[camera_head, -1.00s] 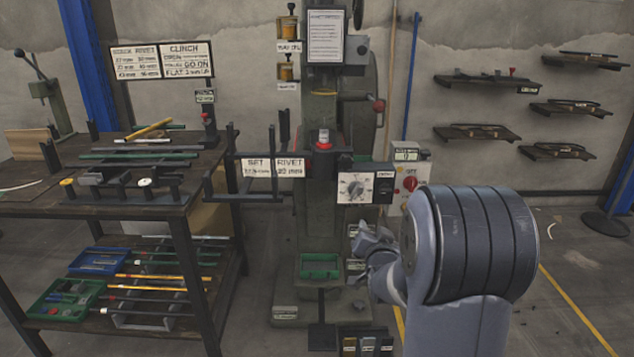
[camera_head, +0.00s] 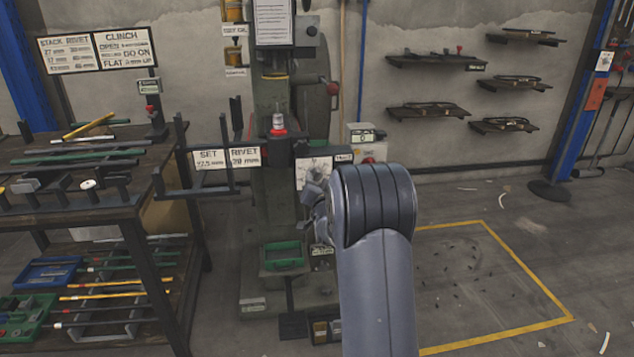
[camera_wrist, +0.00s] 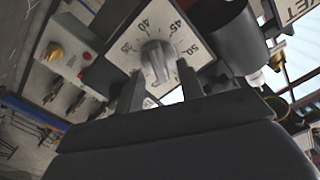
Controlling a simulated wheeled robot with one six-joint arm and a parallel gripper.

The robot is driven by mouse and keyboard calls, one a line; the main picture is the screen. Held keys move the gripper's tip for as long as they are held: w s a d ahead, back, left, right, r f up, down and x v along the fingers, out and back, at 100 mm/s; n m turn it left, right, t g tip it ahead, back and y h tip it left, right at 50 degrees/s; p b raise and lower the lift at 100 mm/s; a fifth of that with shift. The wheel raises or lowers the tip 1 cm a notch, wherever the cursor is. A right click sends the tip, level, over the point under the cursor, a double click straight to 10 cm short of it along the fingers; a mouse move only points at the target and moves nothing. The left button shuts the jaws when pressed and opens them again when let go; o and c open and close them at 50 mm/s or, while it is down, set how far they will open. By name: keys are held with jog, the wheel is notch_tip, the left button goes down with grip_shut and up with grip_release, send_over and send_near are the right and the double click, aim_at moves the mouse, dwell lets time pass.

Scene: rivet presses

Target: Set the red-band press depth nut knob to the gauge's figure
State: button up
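The press (camera_head: 270,200) with a red band (camera_head: 278,132) stands in the middle of the head view. Its white dial plate (camera_head: 318,166) is partly covered by my gripper (camera_head: 312,188). In the wrist view the grey knob (camera_wrist: 157,60) sits on the dial plate (camera_wrist: 122,50), with figures including 40, 45 and 50 around it. My gripper (camera_wrist: 159,72) is open, its two dark fingers on either side of the knob's lower part. I cannot tell whether they touch it. A sign (camera_head: 226,158) left of the dial reads SET and RIVET; its small figures are blurred.
A rack table (camera_head: 90,205) with rods stands left.

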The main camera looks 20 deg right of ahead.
jog(key=shift+w+d, duration=0.15)
jog(key=shift+w, duration=0.35)
jog(key=shift+c, duration=0.4)
grip_shut()
